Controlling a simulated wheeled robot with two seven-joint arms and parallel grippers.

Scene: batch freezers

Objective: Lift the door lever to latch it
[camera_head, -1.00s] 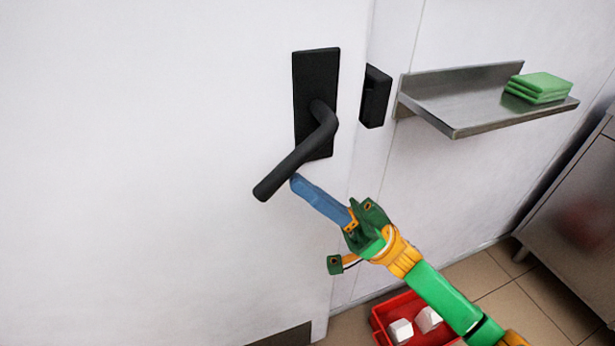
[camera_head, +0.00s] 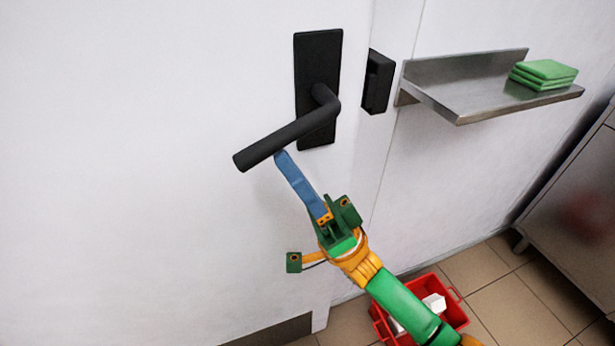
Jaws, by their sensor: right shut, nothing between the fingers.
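The black door lever (camera_head: 285,138) sits on a black plate (camera_head: 318,60) on the white door (camera_head: 130,170). It slants down to the left from its pivot. My right gripper (camera_head: 282,158) is shut and empty, with its blue fingers pointing up at the underside of the lever's outer half. The fingertips appear to touch the lever from below. A black latch block (camera_head: 378,82) is on the frame just right of the plate. My left gripper is not in view.
A steel wall shelf (camera_head: 450,92) with folded green cloths (camera_head: 543,74) is at the right. A red crate (camera_head: 455,312) with white blocks stands on the tiled floor below my right arm. A steel cabinet (camera_head: 575,200) stands at the far right.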

